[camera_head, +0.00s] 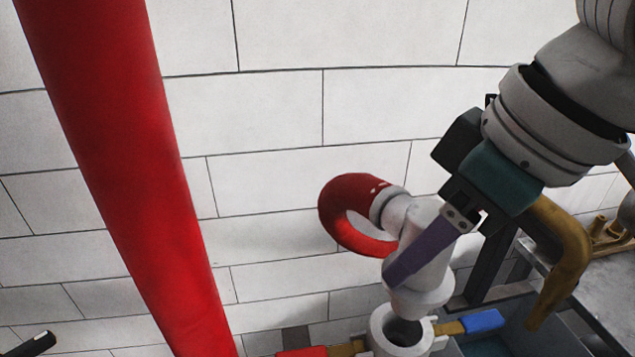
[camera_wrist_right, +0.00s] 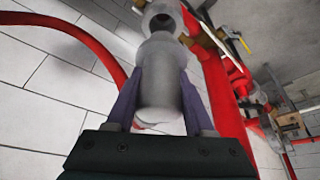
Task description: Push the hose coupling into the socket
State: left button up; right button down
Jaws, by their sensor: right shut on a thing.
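The hose coupling (camera_head: 430,268) is a light grey stepped cylinder with a red hose (camera_head: 345,215) curving from its upper end. My right gripper (camera_head: 400,268) has purple fingers and is shut on the coupling, gripping its sides. In the right wrist view the coupling (camera_wrist_right: 160,85) sits between both fingers. The socket (camera_head: 383,338) is a pale ring with a dark opening, just below the coupling's lower end in the head view. The coupling leans slightly and its lower end is close above the socket's rim, which partly shows. The exact gap is unclear. My left gripper is not identifiable.
A thick red pipe (camera_head: 125,160) runs diagonally on the left. A blue lever (camera_head: 482,321) and a red lever (camera_head: 302,352) flank the socket. A brass pipe (camera_head: 562,255) and a blue-green tank (camera_head: 515,312) are at right. A white block wall stands behind.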

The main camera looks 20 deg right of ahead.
jog(key=shift+r+p, duration=0.15)
jog(key=shift+p, duration=0.2)
jog(key=shift+f+b, duration=0.85)
jog(key=shift+f, duration=1.35)
jog(key=shift+f+b, duration=0.7)
jog(key=shift+f, duration=1.1)
jog(key=c, duration=0.5)
grip_release()
jog(key=o, duration=0.3)
